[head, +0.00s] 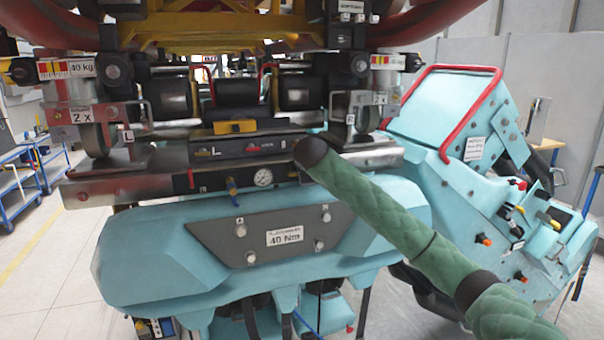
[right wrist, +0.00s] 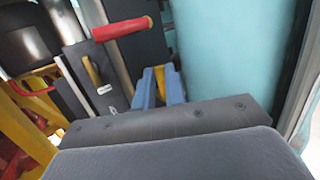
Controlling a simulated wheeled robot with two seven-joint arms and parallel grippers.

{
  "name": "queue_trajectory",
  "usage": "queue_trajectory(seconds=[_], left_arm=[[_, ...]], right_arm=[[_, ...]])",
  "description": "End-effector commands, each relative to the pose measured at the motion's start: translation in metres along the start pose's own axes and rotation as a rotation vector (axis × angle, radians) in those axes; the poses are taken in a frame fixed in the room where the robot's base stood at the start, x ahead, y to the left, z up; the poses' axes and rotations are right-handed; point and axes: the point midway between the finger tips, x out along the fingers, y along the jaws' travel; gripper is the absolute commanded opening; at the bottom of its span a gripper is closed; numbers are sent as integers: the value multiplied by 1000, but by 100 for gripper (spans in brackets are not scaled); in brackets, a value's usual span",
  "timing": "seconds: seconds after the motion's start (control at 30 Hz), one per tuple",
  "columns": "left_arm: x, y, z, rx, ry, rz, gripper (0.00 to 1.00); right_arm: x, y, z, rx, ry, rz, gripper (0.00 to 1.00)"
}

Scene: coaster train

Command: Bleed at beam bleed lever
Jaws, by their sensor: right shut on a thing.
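The beam (head: 130,188) is a metal bar across the front of the train. It carries a dark panel with a round pressure gauge (head: 263,177) and a small blue-and-yellow part (head: 232,187). My right arm reaches in from the lower right in the head view, and its dark end covers part of the beam; the gripper is not clear there. In the right wrist view my right gripper's blue fingers (right wrist: 160,90) are closed about a yellow lever-like piece (right wrist: 171,76). No readable label identifies it as the bleed lever. My left gripper is out of view.
A red handle (right wrist: 122,27) on a grey bracket stands close to the fingers. A yellow-gripped dark panel (head: 237,126) sits above the beam. A teal shell (head: 130,250) lies below it, and a teal unit (head: 450,105) with a red bar stands right.

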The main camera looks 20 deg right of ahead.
Motion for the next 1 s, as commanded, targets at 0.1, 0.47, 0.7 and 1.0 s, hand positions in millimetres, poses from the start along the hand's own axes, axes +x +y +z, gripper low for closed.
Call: queue_trajectory(seconds=[0.1, 0.47, 0.7, 1.0], left_arm=[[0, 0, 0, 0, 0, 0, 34], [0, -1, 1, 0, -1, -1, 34], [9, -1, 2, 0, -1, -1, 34], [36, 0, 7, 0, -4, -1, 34]], right_arm=[[0, -1, -1, -2, 0, -2, 0], [0, 0, 0, -2, -1, -1, 34], [-9, -2, 0, -2, -1, 1, 34], [-55, -3, 0, -2, -1, 2, 34]])
